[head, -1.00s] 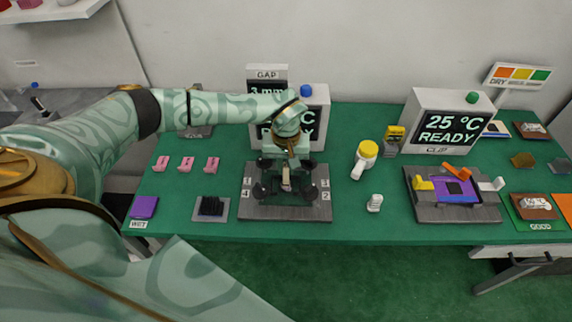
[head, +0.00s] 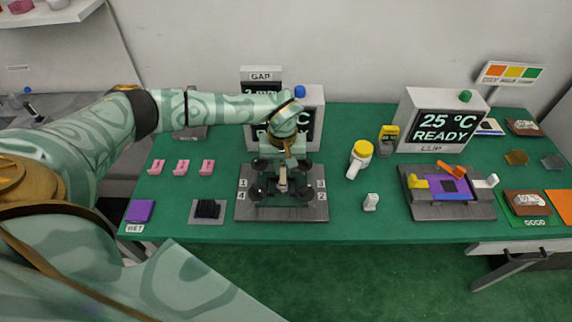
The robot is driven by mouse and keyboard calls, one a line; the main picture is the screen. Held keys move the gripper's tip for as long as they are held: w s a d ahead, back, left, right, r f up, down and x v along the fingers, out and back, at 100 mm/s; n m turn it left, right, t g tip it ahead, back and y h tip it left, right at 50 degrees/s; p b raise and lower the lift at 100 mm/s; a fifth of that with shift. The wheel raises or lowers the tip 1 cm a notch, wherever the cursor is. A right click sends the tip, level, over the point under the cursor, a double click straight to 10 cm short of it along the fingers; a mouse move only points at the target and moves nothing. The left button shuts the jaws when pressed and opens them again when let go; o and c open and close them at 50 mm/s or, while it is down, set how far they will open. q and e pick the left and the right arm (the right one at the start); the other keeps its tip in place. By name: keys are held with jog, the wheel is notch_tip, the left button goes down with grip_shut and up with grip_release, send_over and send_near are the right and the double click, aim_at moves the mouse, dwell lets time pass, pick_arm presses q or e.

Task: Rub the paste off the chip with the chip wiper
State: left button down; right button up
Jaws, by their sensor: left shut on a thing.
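My left gripper (head: 283,172) is over the middle of the grey fixture plate (head: 300,213), between its dark posts. It is shut on a small pale thing (head: 283,184), which looks like the chip wiper, though it is too small to be sure. The chip and any paste on it are hidden or too small to make out under the gripper. My right gripper is not in view.
Three pink pieces (head: 181,167), a purple pad (head: 140,211) and a black brush-like block (head: 207,209) are on the left. A yellow-capped bottle (head: 360,157) and a small white piece (head: 371,202) stand to the right. A second fixture (head: 446,207) has coloured levers.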

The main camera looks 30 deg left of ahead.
pick_arm(q)
jog(key=shift+s+a+p, duration=0.35)
jog(key=shift+s+a, duration=0.1)
jog(key=shift+a, duration=0.3)
jog(key=shift+w+d+f, duration=0.1)
jog(key=shift+d, duration=0.65)
jog(key=shift+w+d+f, duration=0.1)
jog(key=shift+d, duration=0.65)
jog(key=shift+s+a+p, duration=0.3)
jog(key=shift+s+a, duration=0.05)
jog(key=shift+a, duration=0.3)
jog(key=shift+s+a+p, duration=0.25)
jog(key=shift+s+a, duration=0.1)
jog(key=shift+a, duration=0.25)
jog(key=shift+w+d, duration=0.1)
jog(key=shift+w, duration=0.05)
